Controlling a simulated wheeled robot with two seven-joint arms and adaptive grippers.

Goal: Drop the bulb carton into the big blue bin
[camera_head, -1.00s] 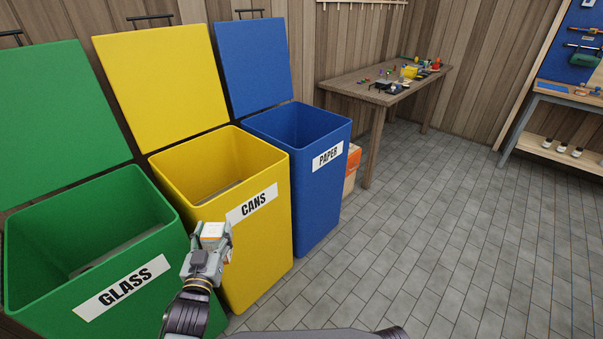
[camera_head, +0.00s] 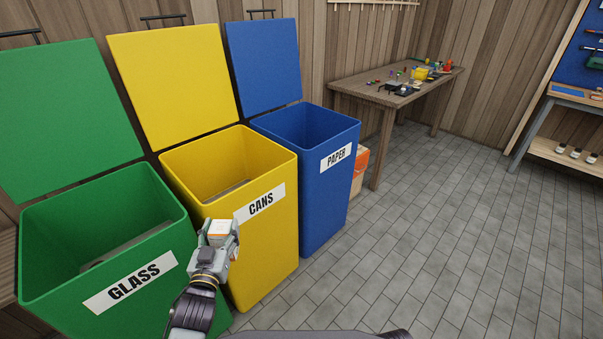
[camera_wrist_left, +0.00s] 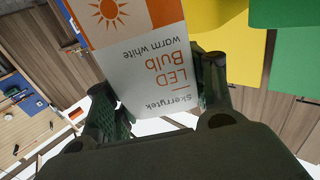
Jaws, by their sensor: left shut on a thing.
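The bulb carton (camera_head: 221,228) is a small white and orange box. In the left wrist view the carton (camera_wrist_left: 145,62) shows "LED Bulb warm white" lettering, upside down. My left gripper (camera_head: 219,236) is shut on it, with a finger on each side, and holds it in front of the yellow bin. The big blue bin (camera_head: 325,204), labelled PAPER, stands to the right of the yellow one with its lid (camera_head: 262,65) raised. The carton is left of the blue bin and apart from it. My right gripper is not in view.
The yellow CANS bin (camera_head: 270,250) and green GLASS bin (camera_head: 165,245) stand open in a row left of the blue bin. A wooden table (camera_head: 365,92) with small items stands behind right, an orange and white box (camera_head: 360,160) by it. The tiled floor at right is clear.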

